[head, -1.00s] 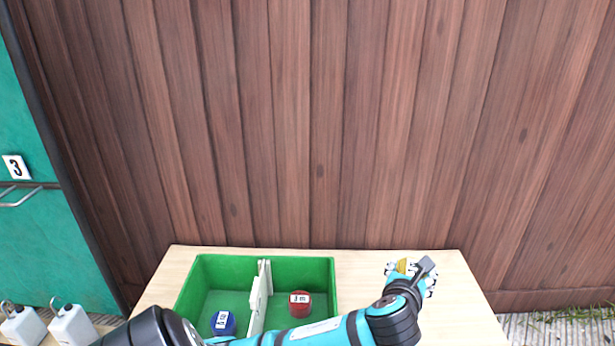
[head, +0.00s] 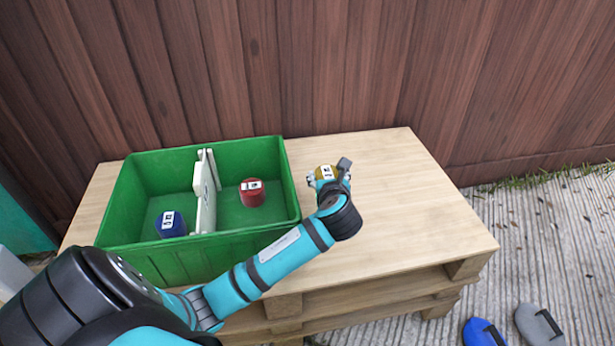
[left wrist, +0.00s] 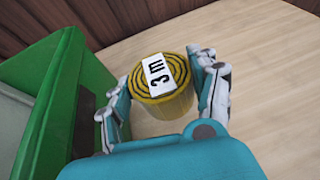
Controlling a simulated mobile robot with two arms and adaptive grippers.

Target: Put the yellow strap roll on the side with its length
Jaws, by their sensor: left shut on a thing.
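The yellow strap roll (head: 326,172) is upright at the back of the table, just right of the green crate. In the left wrist view the roll (left wrist: 160,90) shows a spiral top with a white "3 m" label. My left gripper (left wrist: 163,98) is shut on it, one finger on each side. A white divider (head: 205,190) splits the green crate (head: 190,258) into two sides. A blue roll (head: 171,226) lies in the left side and a red roll (head: 252,192) in the right side. Their labels are too small to read surely. My right gripper is not in view.
The pallet table (head: 420,215) has free room right of the crate. A wooden fence (head: 340,70) stands behind it. The crate wall (left wrist: 62,95) is close to my left gripper.

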